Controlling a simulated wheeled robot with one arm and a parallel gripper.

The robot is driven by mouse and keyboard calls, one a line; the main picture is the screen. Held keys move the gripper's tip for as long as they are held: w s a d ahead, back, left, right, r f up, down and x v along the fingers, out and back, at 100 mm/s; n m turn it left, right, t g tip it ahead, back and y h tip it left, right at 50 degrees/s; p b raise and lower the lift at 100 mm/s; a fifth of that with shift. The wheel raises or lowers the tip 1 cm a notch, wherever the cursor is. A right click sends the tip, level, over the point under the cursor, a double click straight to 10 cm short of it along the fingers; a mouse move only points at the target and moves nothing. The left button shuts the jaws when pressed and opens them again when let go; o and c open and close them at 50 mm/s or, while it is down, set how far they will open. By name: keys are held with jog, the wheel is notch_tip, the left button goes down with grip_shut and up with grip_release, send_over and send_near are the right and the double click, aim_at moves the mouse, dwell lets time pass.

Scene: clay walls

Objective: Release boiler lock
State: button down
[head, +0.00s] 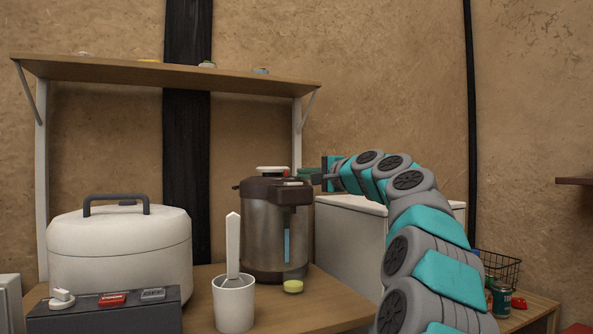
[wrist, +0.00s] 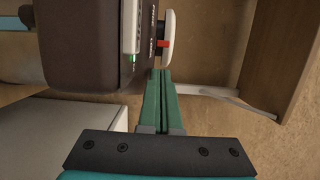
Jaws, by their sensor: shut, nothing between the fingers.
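The boiler (head: 262,235) is a metal pot with a dark brown top, standing on the wooden counter. Its brown head also shows in the wrist view (wrist: 85,45), with a pale panel (wrist: 131,35) that bears a small green light. A white round knob (wrist: 167,32) sticks out of its top, with a red tab (wrist: 162,43) at its base. My gripper (head: 300,172) is at the top right of the boiler. In the wrist view its green fingers (wrist: 160,73) are shut together and empty, their tips close to the red tab. I cannot tell whether they touch it.
A white rice cooker (head: 118,250) stands left of the boiler. A white cup with a utensil (head: 233,303) and a yellow-green lid-like piece (head: 293,286) are in front. A wooden shelf (head: 170,75) hangs above. A white box (head: 350,235) stands behind at right.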

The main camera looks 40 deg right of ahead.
jog(key=s, duration=1)
jog(key=shift+a+r+b, duration=0.15)
jog(key=shift+a+b, duration=0.05)
jog(key=shift+b, duration=0.25)
